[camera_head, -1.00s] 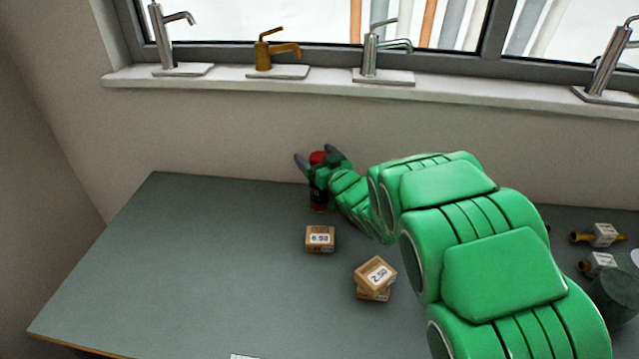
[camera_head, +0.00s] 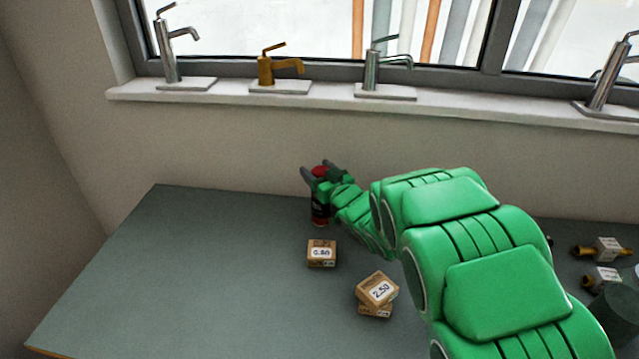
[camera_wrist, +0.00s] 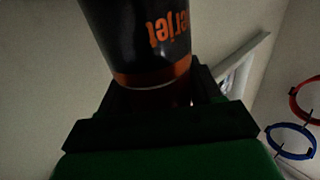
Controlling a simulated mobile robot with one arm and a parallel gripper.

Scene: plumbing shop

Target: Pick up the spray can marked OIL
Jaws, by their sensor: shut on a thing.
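A dark spray can (camera_head: 320,213) with a red top stands upright at the back of the workbench, near the wall. My gripper (camera_head: 318,173) is shut on it near its top, coming in from the right. In the wrist view the can (camera_wrist: 135,35) is large, black with an orange band and part of a word in orange letters. The visible letters do not spell OIL, and the rest of the label is hidden. The gripper's dark fingers (camera_wrist: 160,115) lie across the can there. The can's base appears to be on the bench.
A small price-marked box (camera_head: 321,253) sits just in front of the can. A stack of boxes marked 2.50 (camera_head: 377,291) is nearer. Brass fittings (camera_head: 603,250) lie at the right. Taps stand on the sill (camera_head: 330,101) above. The bench's left side (camera_head: 180,270) is clear.

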